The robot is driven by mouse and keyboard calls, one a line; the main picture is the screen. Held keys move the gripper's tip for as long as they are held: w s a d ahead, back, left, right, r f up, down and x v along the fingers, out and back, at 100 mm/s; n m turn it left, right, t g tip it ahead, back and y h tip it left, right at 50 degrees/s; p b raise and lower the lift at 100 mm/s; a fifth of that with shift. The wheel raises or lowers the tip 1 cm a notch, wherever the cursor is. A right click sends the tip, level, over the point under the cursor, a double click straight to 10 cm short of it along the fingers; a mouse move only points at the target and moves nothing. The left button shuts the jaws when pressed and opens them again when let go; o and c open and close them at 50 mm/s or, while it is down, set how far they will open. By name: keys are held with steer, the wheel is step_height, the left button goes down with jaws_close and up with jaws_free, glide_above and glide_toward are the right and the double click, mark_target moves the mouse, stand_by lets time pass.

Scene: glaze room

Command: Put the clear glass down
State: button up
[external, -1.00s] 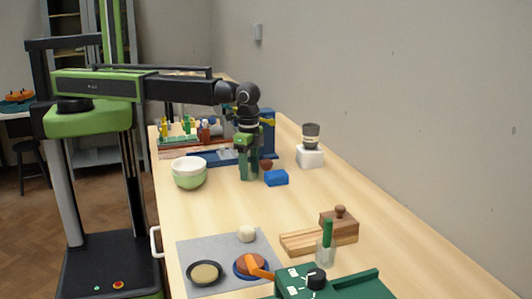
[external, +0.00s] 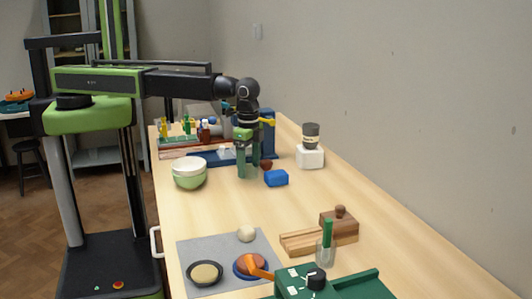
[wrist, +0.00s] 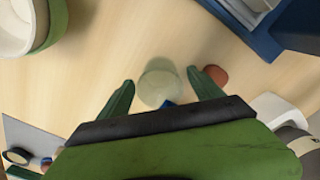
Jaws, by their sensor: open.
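The clear glass (wrist: 158,84) shows between my gripper's green fingers in the wrist view, seen from above. It stands upright on the wooden table, and both fingers look apart from it. In the external view the glass (external: 250,172) is faint and partly hidden by the fingers. My gripper (external: 248,166) points down over it, open, and its spread fingers also show in the wrist view (wrist: 162,92).
A blue block (external: 276,178) and a small reddish-brown object (external: 266,165) lie close on the right. Stacked bowls (external: 189,173) stand on the left. A blue stand (external: 268,140) is behind. A white block with a dark-topped jar (external: 310,157) stands farther right.

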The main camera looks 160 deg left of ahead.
step_height(320, 180, up, 11)
steer(key=p, duration=1)
steer(key=w+d+m, duration=0.2)
steer(key=d, duration=1.3)
steer(key=w+d+m, duration=0.2)
steer(key=w+d, duration=0.1)
steer(key=d, duration=1.2)
steer(key=w+d+m, duration=0.2)
steer(key=d, duration=1.4)
steer(key=shift+w+m, duration=0.35)
steer(key=shift+m, duration=0.05)
steer(key=s+d, duration=0.1)
steer(key=d, duration=0.3)
steer(key=s+d+m, duration=0.1)
steer(key=d, duration=0.3)
steer(key=s+d+m, duration=0.1)
steer(key=d, duration=0.3)
steer(key=shift+s, duration=0.25)
steer(key=shift+w, duration=0.1)
steer(key=shift+c, duration=1)
